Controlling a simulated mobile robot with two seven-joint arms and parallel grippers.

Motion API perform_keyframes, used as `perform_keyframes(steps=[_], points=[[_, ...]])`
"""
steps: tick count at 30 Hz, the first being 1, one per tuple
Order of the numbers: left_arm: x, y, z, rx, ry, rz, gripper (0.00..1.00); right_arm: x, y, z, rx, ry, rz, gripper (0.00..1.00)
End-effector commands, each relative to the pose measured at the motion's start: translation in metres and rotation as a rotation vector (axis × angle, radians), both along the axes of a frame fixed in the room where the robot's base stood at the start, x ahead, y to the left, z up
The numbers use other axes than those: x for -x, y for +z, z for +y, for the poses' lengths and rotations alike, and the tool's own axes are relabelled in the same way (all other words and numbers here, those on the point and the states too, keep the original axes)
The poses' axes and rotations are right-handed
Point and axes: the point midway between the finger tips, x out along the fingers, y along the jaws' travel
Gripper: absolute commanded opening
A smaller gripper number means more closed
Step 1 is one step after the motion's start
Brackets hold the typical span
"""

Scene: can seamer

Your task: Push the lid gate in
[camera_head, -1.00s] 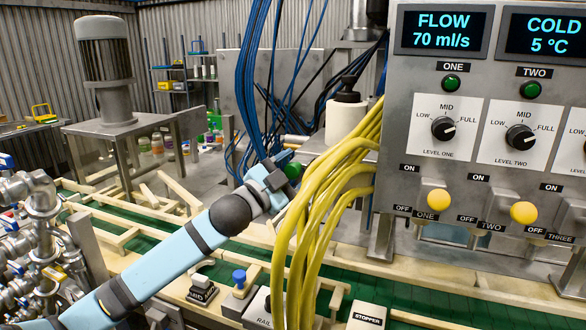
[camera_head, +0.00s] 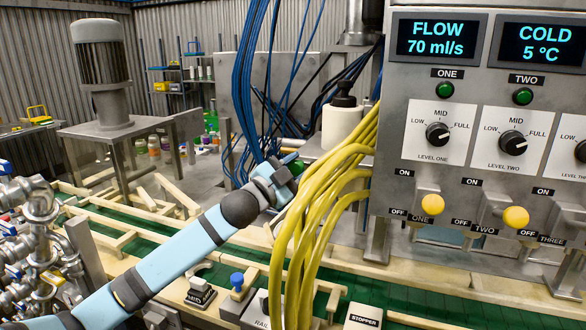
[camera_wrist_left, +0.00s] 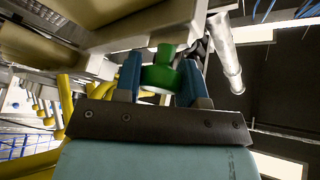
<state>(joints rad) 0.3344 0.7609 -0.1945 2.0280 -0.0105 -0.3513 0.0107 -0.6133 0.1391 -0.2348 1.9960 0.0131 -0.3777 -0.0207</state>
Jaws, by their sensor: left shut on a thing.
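A green knob (camera_head: 296,166) sits at the edge of the metal machine, behind the yellow cables. It appears to be the lid gate's handle, but the gate itself is hidden. My left gripper (camera_head: 284,178) reaches up to it from the lower left and is partly covered by the cables. In the left wrist view, the green knob (camera_wrist_left: 160,77) stands between the two blue fingers of my left gripper (camera_wrist_left: 160,85), which are shut on it. My right gripper is in neither view.
Thick yellow cables (camera_head: 318,225) hang just right of my left gripper. Blue cables (camera_head: 250,85) hang behind it. The control panel (camera_head: 398,150) stands to the right. Below runs a green conveyor (camera_head: 225,262) with wooden rails. A white-and-black bottle-shaped part (camera_head: 343,122) stands behind.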

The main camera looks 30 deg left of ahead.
Motion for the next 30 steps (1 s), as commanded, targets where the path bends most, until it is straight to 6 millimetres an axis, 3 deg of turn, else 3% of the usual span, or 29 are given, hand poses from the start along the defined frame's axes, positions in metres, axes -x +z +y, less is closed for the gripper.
perform_keyframes(steps=[4,5,8,20,30], points=[[0.000,0.002,0.002,-0.001,0.004,-0.004,0.00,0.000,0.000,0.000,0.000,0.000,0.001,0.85],[0.000,0.002,0.002,-0.001,0.004,-0.004,0.42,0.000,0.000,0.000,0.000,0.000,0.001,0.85],[0.000,0.002,0.001,-0.001,0.004,-0.004,0.62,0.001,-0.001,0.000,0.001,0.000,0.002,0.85],[0.008,-0.003,0.003,-0.001,0.002,-0.002,0.62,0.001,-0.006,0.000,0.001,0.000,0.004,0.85],[0.066,-0.023,0.015,-0.003,0.002,0.001,0.62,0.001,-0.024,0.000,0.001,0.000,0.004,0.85]])
